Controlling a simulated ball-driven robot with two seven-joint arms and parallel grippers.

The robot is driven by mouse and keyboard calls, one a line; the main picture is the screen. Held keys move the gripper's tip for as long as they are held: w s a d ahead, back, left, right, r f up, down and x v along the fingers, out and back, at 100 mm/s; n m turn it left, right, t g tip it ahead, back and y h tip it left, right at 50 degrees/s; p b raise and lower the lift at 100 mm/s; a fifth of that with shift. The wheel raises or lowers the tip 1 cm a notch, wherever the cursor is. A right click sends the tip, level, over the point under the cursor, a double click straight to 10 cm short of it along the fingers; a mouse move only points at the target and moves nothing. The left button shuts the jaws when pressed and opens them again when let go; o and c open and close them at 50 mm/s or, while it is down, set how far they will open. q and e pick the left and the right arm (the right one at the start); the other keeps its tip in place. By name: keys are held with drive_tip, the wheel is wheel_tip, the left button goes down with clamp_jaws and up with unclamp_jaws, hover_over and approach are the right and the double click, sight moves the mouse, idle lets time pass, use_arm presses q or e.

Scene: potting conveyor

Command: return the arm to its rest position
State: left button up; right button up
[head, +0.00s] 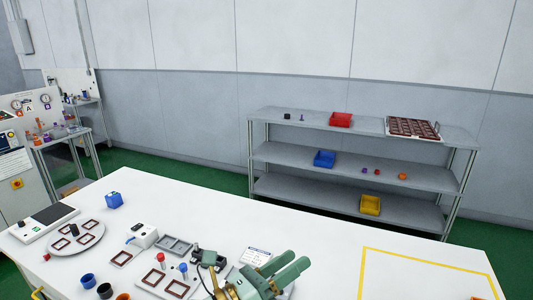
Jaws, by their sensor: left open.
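My left gripper (298,262), with green fingers and a brass-coloured body, is at the bottom middle of the head view, over the front of the white table (335,225). Its two fingers point up and to the right with a gap between them. It is open and I see nothing held in it. It hides part of the table and the things behind it. My right gripper is not in view.
Close to my left gripper are a dark device (208,258), a grey tray (174,246) and a white label card (255,257). A yellow-outlined area (420,275) on the right looks mostly clear. Shelves (360,165) stand behind.

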use_arm(q)
drive_tip(key=s+a+f+n+t+y, duration=0.1)
drive_tip(key=a+f+n+t+y, duration=0.25)
drive_tip(key=a+n+y, duration=0.6)
drive_tip(key=a+f+n+t+y, duration=0.2)
drive_tip(key=a+f+n+y, duration=0.2)
drive_tip(key=a+n+y, duration=0.8)
drive_tip(key=s+a+f+n+g, duration=0.5)
drive_tip(key=s+a+n, duration=0.1)
drive_tip(key=s, duration=0.2)
drive_tip(key=s+a+f+n+g, duration=0.4)
drive_tip(key=s+a+f+n, duration=0.2)
drive_tip(key=s, duration=0.3)
drive_tip(key=s+d+f+g+h, duration=0.1)
drive_tip(key=s+d+f+g, duration=0.1)
drive_tip(key=f, duration=1.1)
drive_tip(key=s+d+f+g+h, duration=0.1)
drive_tip(key=s+d+f, duration=0.15)
drive_tip(key=f, duration=0.95)
drive_tip(key=s+f+n+g+h, duration=0.2)
drive_tip(key=s+f+n+g, duration=0.1)
drive_tip(key=s+f, duration=1.3)
drive_tip(key=s, duration=0.4)
drive_tip(key=shift+f+n, duration=0.35)
drive_tip(key=shift+s+a, duration=0.1)
